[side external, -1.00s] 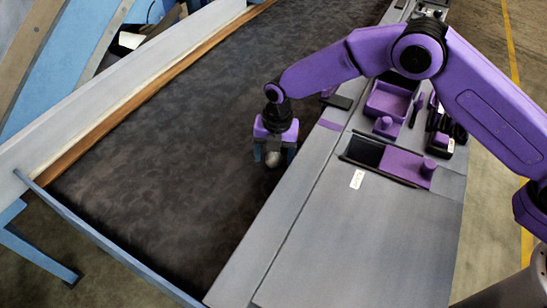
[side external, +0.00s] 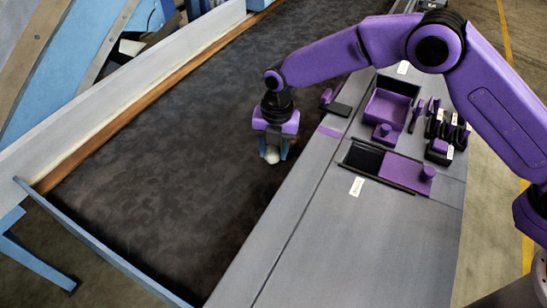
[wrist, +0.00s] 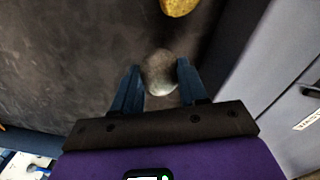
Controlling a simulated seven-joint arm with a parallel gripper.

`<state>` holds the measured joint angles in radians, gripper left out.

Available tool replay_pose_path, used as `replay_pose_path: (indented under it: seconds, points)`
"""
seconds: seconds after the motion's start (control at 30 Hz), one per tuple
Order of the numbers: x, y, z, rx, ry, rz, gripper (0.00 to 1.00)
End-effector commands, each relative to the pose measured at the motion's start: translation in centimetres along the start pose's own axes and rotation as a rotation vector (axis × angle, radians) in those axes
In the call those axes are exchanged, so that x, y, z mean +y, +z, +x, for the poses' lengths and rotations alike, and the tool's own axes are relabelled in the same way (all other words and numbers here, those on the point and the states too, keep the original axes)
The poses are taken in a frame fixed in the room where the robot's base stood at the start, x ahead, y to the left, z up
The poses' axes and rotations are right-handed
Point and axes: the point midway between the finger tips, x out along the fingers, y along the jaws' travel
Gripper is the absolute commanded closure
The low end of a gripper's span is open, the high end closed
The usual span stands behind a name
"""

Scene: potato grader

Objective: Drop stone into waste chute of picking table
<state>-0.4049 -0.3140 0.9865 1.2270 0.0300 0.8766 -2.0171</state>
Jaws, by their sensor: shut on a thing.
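My gripper (side external: 271,154) is shut on a rounded grey stone (side external: 271,156), above the dark belt near its right edge. In the wrist view the stone (wrist: 160,73) sits between the two blue fingers, its lower end towards the palm. The picking table (side external: 330,245) has a grey deck right of the belt. A dark rectangular opening (side external: 363,156) in this deck, partly beside a purple sliding cover (side external: 402,170) with a knob, looks like the waste chute. It is to the right of my gripper. Its inside is too dark to make out.
A yellowish potato (wrist: 179,5) lies on the belt at the top of the wrist view. A purple tray (side external: 388,106), a knobbed purple block (side external: 384,135) and dark tools (side external: 440,130) are on the deck behind the opening. The front deck is clear.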

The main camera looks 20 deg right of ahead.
Motion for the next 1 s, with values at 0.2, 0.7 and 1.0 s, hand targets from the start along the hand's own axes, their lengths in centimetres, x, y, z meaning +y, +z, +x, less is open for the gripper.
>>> replay_pose_path:
  seconds: [0.2,0.7,1.0]
  points:
    - [0.3,0.0,-3.8,-0.001,0.002,-0.001,0.91]
    - [-7.0,1.3,-8.9,0.0,0.001,0.012,0.91]
    - [-15.1,0.9,-11.1,-0.001,0.001,0.021,0.91]
